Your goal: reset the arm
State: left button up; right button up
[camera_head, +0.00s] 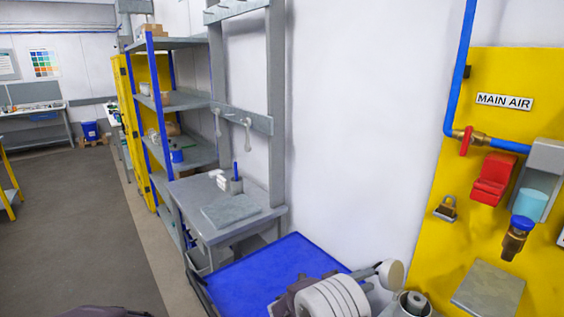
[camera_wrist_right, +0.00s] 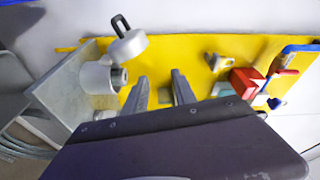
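My right gripper shows in the wrist view (camera_wrist_right: 161,80), its two grey fingers apart with nothing between them. The fingers point toward the yellow panel (camera_wrist_right: 165,50). In the head view, what seems to be my right arm, dark with white rings, is at the bottom, over the blue-topped surface (camera_head: 270,268); its fingertips cannot be made out there. My left gripper is not in view; only a dark shape, perhaps part of my left arm, shows at the bottom left edge.
The yellow MAIN AIR panel (camera_head: 425,257) carries a red valve box (camera_head: 493,179) and a blue pipe (camera_head: 458,65). A grey bench (camera_head: 245,228) and shelving (camera_head: 190,100) stand along the wall. Open floor (camera_head: 75,215) lies left. A white canister (camera_wrist_right: 100,77) is near the right fingers.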

jog(key=s+d+m+g+y, duration=0.3)
jog(key=s+d+m+g, duration=0.15)
jog(key=s+m, duration=0.3)
jog(key=s+d+m+g+y, duration=0.2)
jog(key=s+d+m+g, duration=0.3)
jog(key=s, duration=0.4)
jog(key=s+a+f+m+t+y, duration=0.1)
jog(key=s+a+f+m+y, duration=0.3)
jog(key=m, duration=0.6)
jog(key=s+a+f+m+t+y, duration=0.1)
jog(key=s+a+f+m+y, duration=0.2)
jog(key=s+a+m+y, duration=0.5)
jog(key=w+m, duration=0.1)
jog(key=m, duration=0.3)
jog(key=w+a+f+m+t, duration=0.1)
jog(key=w+m, duration=0.1)
jog(key=m, duration=0.2)
jog(key=w+a+m, duration=0.1)
jog(key=m, duration=0.4)
jog(key=shift+w+a+f+t+h, duration=0.2)
jog(key=shift+w+t+h, duration=0.05)
jog(key=shift+w+h, duration=0.1)
